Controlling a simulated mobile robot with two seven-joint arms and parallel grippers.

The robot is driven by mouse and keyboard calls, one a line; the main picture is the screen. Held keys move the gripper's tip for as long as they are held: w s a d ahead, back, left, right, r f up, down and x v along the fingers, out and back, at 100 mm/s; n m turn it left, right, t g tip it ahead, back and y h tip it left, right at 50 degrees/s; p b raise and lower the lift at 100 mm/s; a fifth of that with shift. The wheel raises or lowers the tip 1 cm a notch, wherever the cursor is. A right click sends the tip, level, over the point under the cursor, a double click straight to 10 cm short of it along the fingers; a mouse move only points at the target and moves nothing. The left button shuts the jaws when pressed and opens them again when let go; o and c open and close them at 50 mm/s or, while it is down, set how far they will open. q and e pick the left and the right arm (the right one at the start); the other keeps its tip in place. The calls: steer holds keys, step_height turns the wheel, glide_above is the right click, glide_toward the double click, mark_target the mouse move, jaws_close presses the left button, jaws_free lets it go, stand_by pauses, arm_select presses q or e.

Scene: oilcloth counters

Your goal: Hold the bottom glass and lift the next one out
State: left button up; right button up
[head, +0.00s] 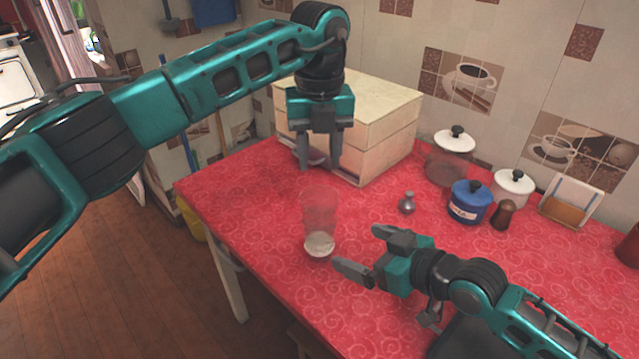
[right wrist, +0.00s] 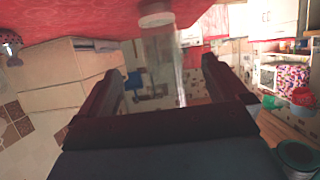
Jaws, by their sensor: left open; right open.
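A clear stack of nested glasses (head: 319,222) stands upright on the red oilcloth, with a pale whitish base. I cannot tell how many glasses are in it. My left gripper (head: 320,165) points down, open and empty, above and just behind the stack's rim. My right gripper (head: 362,252) is open and empty to the right of the stack, low over the cloth, its fingers pointing left toward it. In the right wrist view the stack (right wrist: 163,55) appears upside down beyond and between the open fingers, apart from them.
A pale wooden box (head: 385,125) stands behind the left gripper. A lidded glass pot (head: 450,165), a blue canister (head: 468,203), a white-lidded jar (head: 513,186), a small grey shaker (head: 407,203) and a brown shaker (head: 503,214) stand at right. The cloth's front left (head: 255,235) is clear.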

mark_target(319, 233)
steer(key=x, duration=1.2)
steer(key=shift+w+a+f, duration=0.1)
steer(key=shift+c, duration=0.4)
steer(key=c, duration=1.1)
